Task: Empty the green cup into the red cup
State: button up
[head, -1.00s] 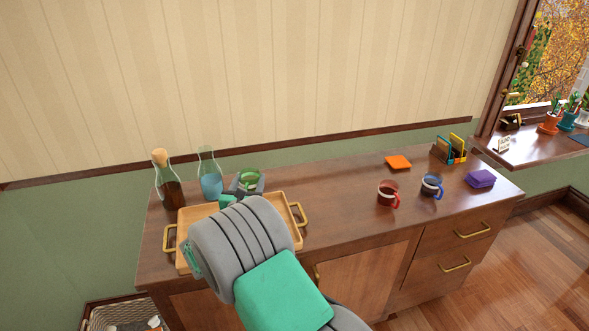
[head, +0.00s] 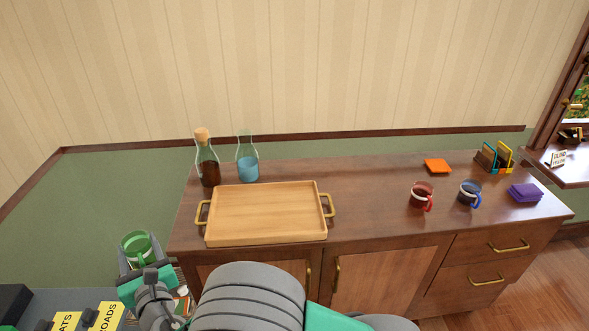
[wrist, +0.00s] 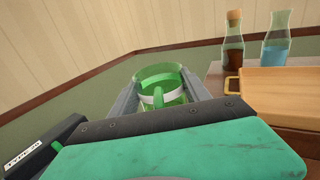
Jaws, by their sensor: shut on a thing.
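The green cup (head: 138,248) is glassy with a white band and is held upright between the fingers of my gripper (head: 140,262), left of the cabinet and off its top. It also shows in the wrist view (wrist: 160,88), between the two grey fingers. I cannot make out its contents. The red cup (head: 421,195) stands upright on the right half of the cabinet top, with a white band and a red handle, far to the right of my gripper.
A wooden tray (head: 265,212) with brass handles lies empty on the cabinet's left. Behind it stand a corked bottle (head: 208,168) and a blue-filled carafe (head: 247,168). A blue cup (head: 469,193) stands right of the red cup. The top between tray and red cup is clear.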

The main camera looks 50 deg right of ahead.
aim_at(422, 193)
jog(key=u, duration=1.35)
jog(key=k, duration=1.45)
jog(key=z, duration=0.75)
